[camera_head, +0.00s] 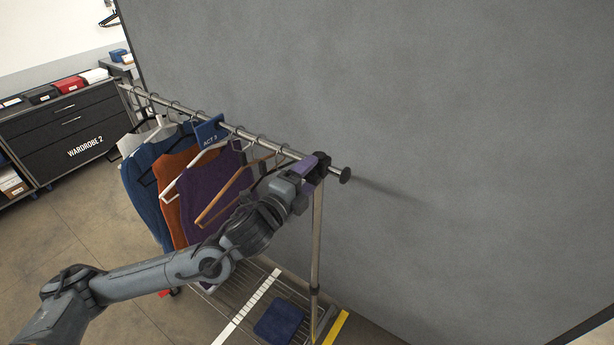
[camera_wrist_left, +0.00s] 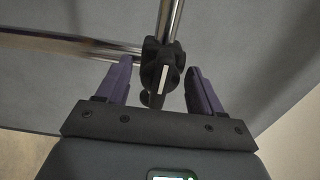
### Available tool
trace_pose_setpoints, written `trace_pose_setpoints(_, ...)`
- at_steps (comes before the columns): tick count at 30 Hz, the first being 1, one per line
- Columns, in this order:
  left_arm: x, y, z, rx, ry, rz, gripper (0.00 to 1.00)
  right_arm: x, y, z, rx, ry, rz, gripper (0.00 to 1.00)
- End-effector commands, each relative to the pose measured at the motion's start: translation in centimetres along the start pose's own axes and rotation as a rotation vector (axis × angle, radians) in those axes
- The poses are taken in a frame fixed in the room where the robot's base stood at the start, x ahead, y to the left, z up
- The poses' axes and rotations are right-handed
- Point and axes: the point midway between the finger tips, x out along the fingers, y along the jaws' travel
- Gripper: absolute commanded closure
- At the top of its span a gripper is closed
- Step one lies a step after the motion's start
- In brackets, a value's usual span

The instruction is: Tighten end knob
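The garment rack's top rail (camera_head: 230,125) ends on the right in a round black end cap (camera_head: 345,175). My left gripper (camera_head: 313,165) is at the corner where the rail meets the upright post (camera_head: 317,240). In the left wrist view, its two purple fingers (camera_wrist_left: 160,68) are open on either side of a black corner fitting (camera_wrist_left: 150,62) with a knob-like part and a white stripe (camera_wrist_left: 163,78). Gaps show on both sides of the fitting. In the head view the gripper hides most of this fitting. My right gripper is in neither view.
Garments on hangers, among them a purple one (camera_head: 205,190), hang left of my gripper, close to my forearm. A wooden hanger (camera_head: 225,195) is nearest. A grey wall (camera_head: 450,130) stands behind the rail. A folded blue cloth (camera_head: 279,322) lies on the lower shelf.

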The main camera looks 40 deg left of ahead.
Motion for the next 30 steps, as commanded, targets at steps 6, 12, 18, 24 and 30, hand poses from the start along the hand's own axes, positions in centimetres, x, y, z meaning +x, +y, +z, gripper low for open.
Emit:
trace_pose_setpoints(6,0.0,0.0,0.0,0.0,0.0,0.0,0.68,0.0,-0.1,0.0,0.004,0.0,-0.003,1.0)
trace_pose_setpoints(12,0.0,0.0,0.0,0.001,-0.001,0.0,0.87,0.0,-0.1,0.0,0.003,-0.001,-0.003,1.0)
trace_pose_setpoints(18,0.0,0.1,0.1,0.027,-0.001,-0.001,0.87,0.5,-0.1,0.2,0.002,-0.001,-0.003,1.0)
trace_pose_setpoints(24,0.0,0.3,0.1,0.118,-0.001,-0.002,0.87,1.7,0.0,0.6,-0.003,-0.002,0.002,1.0)
trace_pose_setpoints(30,0.0,0.4,0.1,0.276,-0.002,-0.004,0.87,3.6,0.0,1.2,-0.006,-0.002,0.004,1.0)
